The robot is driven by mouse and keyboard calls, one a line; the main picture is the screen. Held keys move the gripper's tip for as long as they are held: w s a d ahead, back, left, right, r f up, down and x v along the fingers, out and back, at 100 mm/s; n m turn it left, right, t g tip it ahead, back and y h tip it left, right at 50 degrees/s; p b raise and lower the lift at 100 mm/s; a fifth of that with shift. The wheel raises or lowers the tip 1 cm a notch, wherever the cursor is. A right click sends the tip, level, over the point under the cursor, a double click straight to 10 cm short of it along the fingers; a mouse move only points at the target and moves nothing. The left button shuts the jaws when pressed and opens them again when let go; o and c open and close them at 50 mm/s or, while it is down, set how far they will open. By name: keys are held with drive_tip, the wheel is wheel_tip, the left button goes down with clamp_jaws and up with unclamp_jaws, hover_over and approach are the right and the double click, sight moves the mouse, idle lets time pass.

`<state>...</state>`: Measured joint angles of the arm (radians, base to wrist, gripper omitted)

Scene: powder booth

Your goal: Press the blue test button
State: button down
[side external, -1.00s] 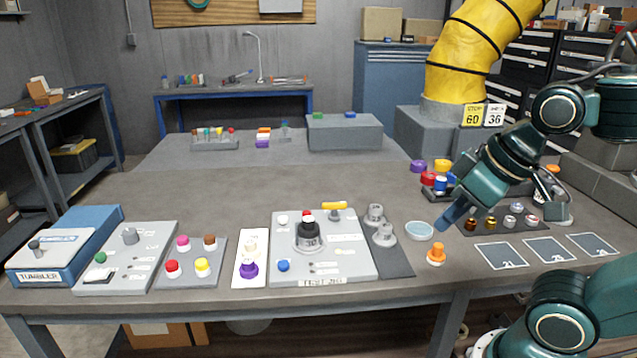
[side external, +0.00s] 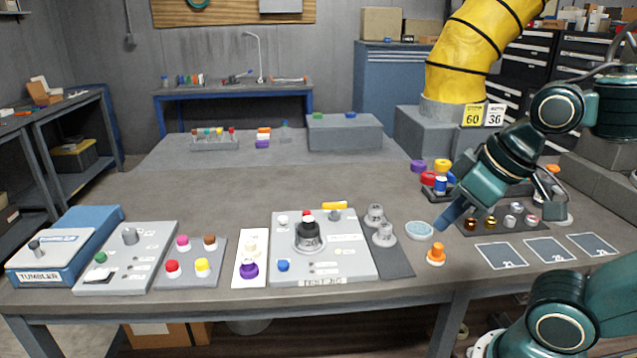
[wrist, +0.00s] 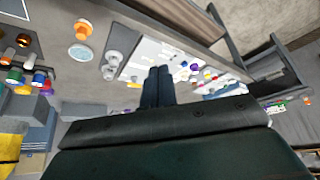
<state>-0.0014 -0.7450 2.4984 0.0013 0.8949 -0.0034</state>
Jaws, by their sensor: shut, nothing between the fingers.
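The blue test button (side external: 283,265) is a small round cap at the lower left of the grey test jig panel (side external: 355,262). The panel also carries a dark cylinder with a red top (side external: 308,233) and a white button (side external: 283,220). My gripper (side external: 443,224) is shut and empty. It hangs to the right of the panel, near the shallow blue dish (side external: 419,231), well apart from the blue button.
An orange knob (side external: 436,255) stands in front of the dish. Grey cylinders (side external: 384,235) stand on a dark strip beside the panel. A purple-based stack (side external: 249,268) on a white plate is left of it. Marked squares (side external: 550,250) lie at the right.

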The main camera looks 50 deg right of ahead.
drive_tip(key=w, duration=0.1)
drive_tip(key=n+t, duration=0.4)
drive_tip(key=n, duration=0.4)
hover_over(287, 265)
wheel_tip(287, 265, down, 8)
drive_tip(key=shift+r, duration=0.25)
drive_tip(key=shift+a, duration=0.1)
drive_tip(key=shift+f, duration=0.15)
drive_tip(key=shift+f, duration=4.25)
